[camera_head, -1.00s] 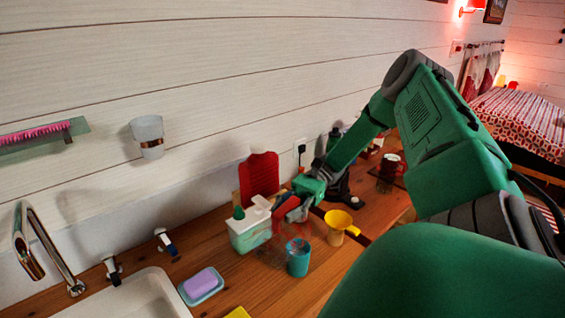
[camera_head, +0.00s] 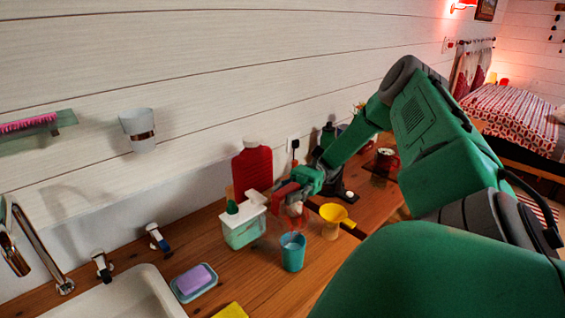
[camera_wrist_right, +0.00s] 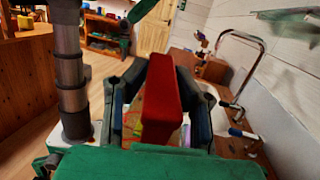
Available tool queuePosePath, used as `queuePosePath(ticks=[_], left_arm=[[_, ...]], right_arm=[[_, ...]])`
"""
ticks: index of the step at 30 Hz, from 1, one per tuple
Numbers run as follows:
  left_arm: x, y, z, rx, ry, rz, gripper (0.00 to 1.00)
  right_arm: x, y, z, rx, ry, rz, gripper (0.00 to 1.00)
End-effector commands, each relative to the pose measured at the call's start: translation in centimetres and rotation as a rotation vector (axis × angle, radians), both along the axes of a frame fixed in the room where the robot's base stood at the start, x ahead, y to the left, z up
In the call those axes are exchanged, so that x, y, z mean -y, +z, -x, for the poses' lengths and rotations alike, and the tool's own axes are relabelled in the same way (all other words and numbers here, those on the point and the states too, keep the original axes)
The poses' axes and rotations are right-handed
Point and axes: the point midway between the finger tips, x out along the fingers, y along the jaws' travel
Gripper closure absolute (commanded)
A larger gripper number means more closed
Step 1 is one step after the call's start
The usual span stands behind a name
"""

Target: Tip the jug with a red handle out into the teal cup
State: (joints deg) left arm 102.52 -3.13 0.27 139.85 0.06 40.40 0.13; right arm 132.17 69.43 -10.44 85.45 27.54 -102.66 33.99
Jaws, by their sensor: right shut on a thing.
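The teal cup (camera_head: 292,256) stands upright on the wooden counter in the head view; its contents are not clear. My right gripper (camera_head: 303,186) is above and just behind it, shut on the red handle (camera_head: 283,194) of the jug. In the right wrist view the red handle (camera_wrist_right: 161,100) fills the space between the fingers of my right gripper (camera_wrist_right: 160,118). The jug's body looks see-through and is hard to make out, so its exact tilt and contents cannot be told. My left gripper is not in view.
A white-and-green container (camera_head: 240,232) stands left of the cup. A yellow funnel (camera_head: 334,213) on a wooden stand is close on its right. A red bottle-like thing (camera_head: 252,170) stands behind. A soap dish (camera_head: 195,284) and sink (camera_head: 120,295) are front left.

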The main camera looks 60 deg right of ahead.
Motion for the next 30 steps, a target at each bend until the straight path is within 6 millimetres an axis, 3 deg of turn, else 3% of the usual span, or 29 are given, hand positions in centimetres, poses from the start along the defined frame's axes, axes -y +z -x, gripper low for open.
queuePosePath(ticks=[30], left_arm=[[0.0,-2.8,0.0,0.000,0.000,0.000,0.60]], right_arm=[[2.3,0.3,0.1,0.009,-0.002,-0.152,1.00]])
